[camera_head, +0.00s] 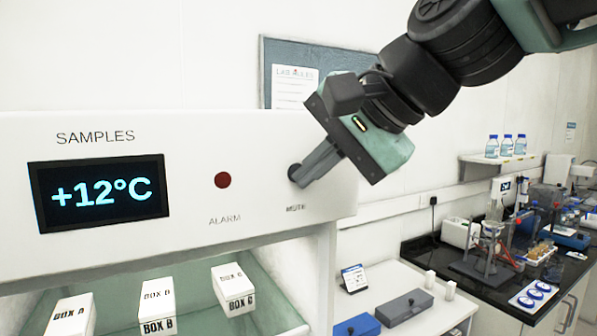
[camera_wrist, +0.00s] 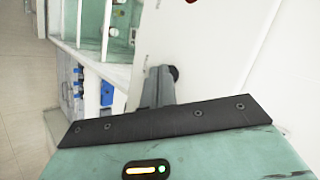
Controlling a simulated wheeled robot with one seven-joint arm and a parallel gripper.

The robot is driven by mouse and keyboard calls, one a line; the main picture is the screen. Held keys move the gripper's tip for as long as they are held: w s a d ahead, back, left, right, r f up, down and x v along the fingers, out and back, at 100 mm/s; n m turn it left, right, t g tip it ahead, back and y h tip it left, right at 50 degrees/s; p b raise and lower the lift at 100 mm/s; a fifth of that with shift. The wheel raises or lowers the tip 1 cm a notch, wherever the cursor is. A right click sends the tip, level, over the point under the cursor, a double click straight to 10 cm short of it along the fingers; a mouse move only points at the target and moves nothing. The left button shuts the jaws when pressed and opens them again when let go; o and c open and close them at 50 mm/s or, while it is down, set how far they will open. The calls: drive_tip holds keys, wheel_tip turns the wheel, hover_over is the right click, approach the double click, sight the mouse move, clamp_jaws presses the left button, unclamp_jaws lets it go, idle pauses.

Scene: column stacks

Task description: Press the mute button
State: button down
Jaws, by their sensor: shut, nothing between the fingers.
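The mute button (camera_head: 294,170) is a dark round knob on the white front panel, above the partly covered word MUTE. My gripper (camera_head: 302,180) is shut and empty, with its fingertips at the button and partly covering it. In the wrist view the dark button (camera_wrist: 174,73) shows just beyond the tips of my gripper (camera_wrist: 161,72). I cannot tell whether the tips touch it or whether it is pushed in.
A dark red alarm light (camera_head: 222,180) and a display (camera_head: 99,193) reading +12°C are on the same panel, left of the button. White boxes (camera_head: 157,300) stand on the shelf below. A side table (camera_head: 375,291) and a black lab bench (camera_head: 463,283) are to the right.

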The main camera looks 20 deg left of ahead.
drive_tip(key=shift+d, duration=0.15)
drive_tip(key=shift+s+d+b, duration=0.45)
drive_tip(key=shift+s+d, duration=0.05)
idle(0.3)
drive_tip(key=shift+s+d+b, duration=1.2)
drive_tip(key=shift+s+d, duration=0.4)
drive_tip(key=shift+d, duration=0.3)
